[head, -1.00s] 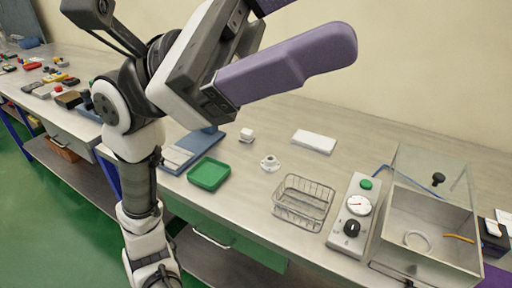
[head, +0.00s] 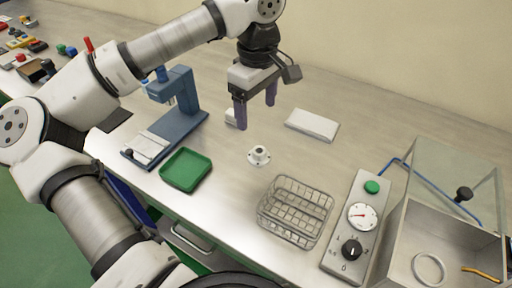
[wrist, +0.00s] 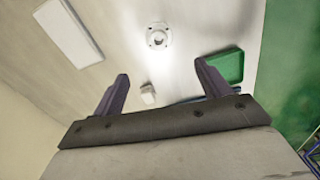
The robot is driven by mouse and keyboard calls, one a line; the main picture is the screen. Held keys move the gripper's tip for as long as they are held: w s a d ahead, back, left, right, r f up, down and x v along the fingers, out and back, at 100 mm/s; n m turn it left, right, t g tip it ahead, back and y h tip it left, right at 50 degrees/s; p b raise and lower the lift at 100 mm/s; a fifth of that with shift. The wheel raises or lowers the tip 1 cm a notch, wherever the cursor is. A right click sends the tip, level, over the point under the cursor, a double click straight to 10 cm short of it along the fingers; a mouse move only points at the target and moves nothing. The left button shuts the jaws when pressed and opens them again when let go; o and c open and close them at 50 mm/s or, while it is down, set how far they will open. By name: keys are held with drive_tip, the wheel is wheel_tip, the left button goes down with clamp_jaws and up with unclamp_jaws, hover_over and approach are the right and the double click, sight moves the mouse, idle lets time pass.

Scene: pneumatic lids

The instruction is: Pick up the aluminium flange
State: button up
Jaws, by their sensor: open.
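The aluminium flange (head: 259,155) is a small light ring with a raised hub. In the wrist view the flange (wrist: 158,37) is at the top middle, beyond the fingertips. My gripper (head: 256,110) points down with its two purple fingers apart and nothing between them. It is above the bench, behind the flange in the head view. In the wrist view my gripper (wrist: 162,78) also shows open and empty.
A white block (head: 230,117) is close to my fingers, partly hidden. A white slab (head: 312,124) lies to the right. A green tray (head: 186,169), a blue press (head: 178,110), a wire basket (head: 296,211), a gauge panel (head: 354,228) and an open-lidded box (head: 398,232) surround the flange.

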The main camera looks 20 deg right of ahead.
drive_tip(key=p, duration=0.1)
hover_over(259, 150)
drive_tip(key=f, duration=0.7)
drive_tip(key=shift+w+a+f, duration=0.1)
drive_tip(key=shift+a+f, duration=0.1)
drive_tip(key=shift+f, duration=0.15)
drive_tip(key=shift+d+f+p, duration=0.15)
drive_tip(key=shift+f+p, duration=1.25)
drive_tip(key=shift+f, duration=1.25)
drive_tip(key=c, duration=1.2)
